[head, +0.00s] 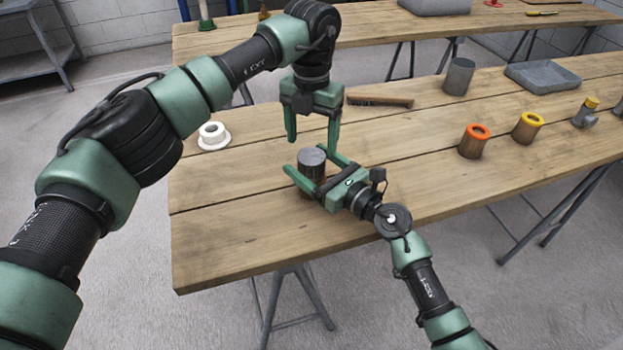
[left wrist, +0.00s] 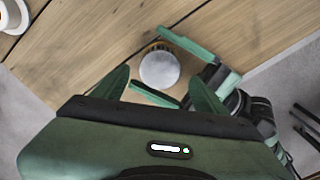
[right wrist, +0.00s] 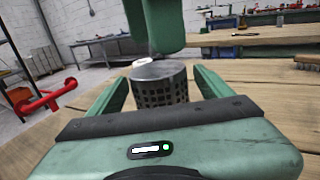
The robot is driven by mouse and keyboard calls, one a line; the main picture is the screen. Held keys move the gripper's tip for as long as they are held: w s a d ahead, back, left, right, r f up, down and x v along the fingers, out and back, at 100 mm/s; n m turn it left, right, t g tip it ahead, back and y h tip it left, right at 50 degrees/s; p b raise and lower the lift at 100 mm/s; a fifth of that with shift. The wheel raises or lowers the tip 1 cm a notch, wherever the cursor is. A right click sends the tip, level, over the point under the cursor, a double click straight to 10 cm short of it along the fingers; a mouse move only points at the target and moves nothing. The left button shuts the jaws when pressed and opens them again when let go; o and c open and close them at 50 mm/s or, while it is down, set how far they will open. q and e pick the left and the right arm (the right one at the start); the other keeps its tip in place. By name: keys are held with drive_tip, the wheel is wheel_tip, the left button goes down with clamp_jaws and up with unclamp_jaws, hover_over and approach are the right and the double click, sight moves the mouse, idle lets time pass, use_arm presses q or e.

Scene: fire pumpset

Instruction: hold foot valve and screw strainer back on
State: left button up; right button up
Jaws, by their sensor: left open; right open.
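A dark cylindrical strainer (head: 312,170) with a grey flat top stands upright on the near table. In the right wrist view its wall (right wrist: 160,92) shows rows of square holes. A sliver of brass-coloured body (left wrist: 158,46) shows at its edge in the left wrist view, perhaps the foot valve; how the two are joined is hidden. My right gripper (head: 311,161) is open, low over the table, with its fingers on either side of the cylinder and apparent gaps. My left gripper (head: 312,144) is open and empty, pointing down above the grey top.
A white flanged ring (head: 213,136) lies at left and a brush (head: 380,101) behind. Farther right stand a grey cylinder (head: 458,77), a grey tray (head: 548,77), and orange-ringed (head: 472,145) and yellow-ringed (head: 526,130) fittings. The table's front left is clear.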

sight(312, 156)
clamp_jaws()
use_arm(q)
drive_tip(key=shift+c, duration=1)
drive_tip(key=shift+f, duration=4.05)
drive_tip(key=c, duration=1.2)
drive_tip(key=m, duration=0.4)
drive_tip(key=shift+m, duration=0.3)
drive_tip(key=shift+c, duration=0.2)
